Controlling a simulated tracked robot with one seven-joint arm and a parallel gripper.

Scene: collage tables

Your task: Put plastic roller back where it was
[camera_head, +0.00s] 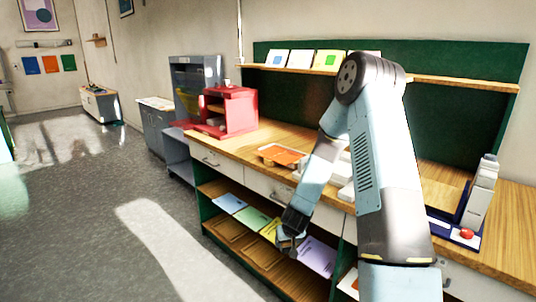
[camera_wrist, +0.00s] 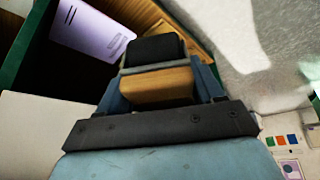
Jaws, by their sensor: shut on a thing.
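My gripper (camera_head: 290,238) hangs low in front of the open shelves under the workbench in the head view. In the wrist view my gripper (camera_wrist: 160,88) is shut on what looks like the plastic roller (camera_wrist: 153,49). It shows as a black block-like end, a thin grey bar and a tan wood-coloured part between the blue fingers. In the head view the held thing is too small and dark to make out clearly.
The shelf below the worktop (camera_head: 250,146) holds blue, green, yellow and lilac sheets (camera_head: 317,257); the lilac one is near my gripper. An orange-lined tray (camera_head: 281,155) and a red cabinet (camera_head: 238,110) stand on top. The floor at left is clear.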

